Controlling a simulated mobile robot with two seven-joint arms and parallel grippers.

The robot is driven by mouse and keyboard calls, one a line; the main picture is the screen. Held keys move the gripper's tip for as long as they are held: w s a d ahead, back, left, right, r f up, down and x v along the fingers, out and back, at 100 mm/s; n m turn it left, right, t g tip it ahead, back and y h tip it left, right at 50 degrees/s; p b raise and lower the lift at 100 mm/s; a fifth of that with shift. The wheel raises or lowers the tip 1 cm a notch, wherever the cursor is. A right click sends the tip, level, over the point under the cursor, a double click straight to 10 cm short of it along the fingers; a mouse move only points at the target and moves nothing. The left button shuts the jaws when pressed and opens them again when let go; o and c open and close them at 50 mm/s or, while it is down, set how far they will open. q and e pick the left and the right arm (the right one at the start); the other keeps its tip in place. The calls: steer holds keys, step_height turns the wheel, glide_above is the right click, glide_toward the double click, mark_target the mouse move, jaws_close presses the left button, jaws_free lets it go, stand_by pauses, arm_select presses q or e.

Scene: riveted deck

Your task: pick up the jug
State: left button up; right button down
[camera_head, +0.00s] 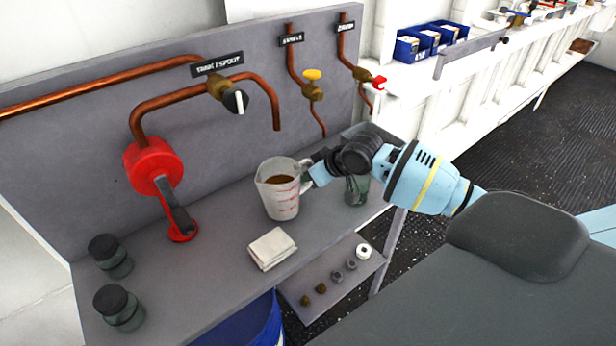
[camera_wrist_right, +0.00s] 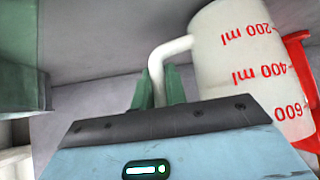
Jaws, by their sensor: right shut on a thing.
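The jug (camera_head: 281,198) is a whitish measuring jug with red marks, standing upright with brown liquid inside. It is at the middle of the grey bench; I cannot tell whether its base touches the top. My right gripper (camera_head: 314,172) is at its right side, shut on the handle. In the right wrist view the jug (camera_wrist_right: 235,60) appears upside down, and the green fingers of my right gripper (camera_wrist_right: 160,88) are on either side of its handle (camera_wrist_right: 166,52). My left gripper is not in view.
A folded cloth (camera_head: 271,248) lies in front of the jug. A lidded jar (camera_head: 357,190) stands right of it, partly behind my right arm. Two dark-lidded jars (camera_head: 119,308) (camera_head: 110,256) are at left. A red pump (camera_head: 153,166) and copper pipes (camera_head: 180,100) line the back panel.

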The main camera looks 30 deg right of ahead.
mark_target(309, 165)
step_height(309, 165, up, 3)
steer(key=shift+w+r, duration=0.1)
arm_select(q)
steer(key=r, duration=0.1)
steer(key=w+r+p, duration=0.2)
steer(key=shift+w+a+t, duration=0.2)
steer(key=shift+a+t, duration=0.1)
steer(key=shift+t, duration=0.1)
arm_select(e)
steer(key=s+d, duration=0.2)
steer(key=s, duration=0.5)
steer(key=s+d+r, duration=0.1)
steer(key=s+d, duration=0.2)
steer(key=s, duration=0.5)
steer(key=shift+r, duration=0.15)
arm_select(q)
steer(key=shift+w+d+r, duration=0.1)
arm_select(e)
steer(key=c, duration=2.1)
jaws_free()
steer(key=shift+s, duration=0.1)
jaws_close()
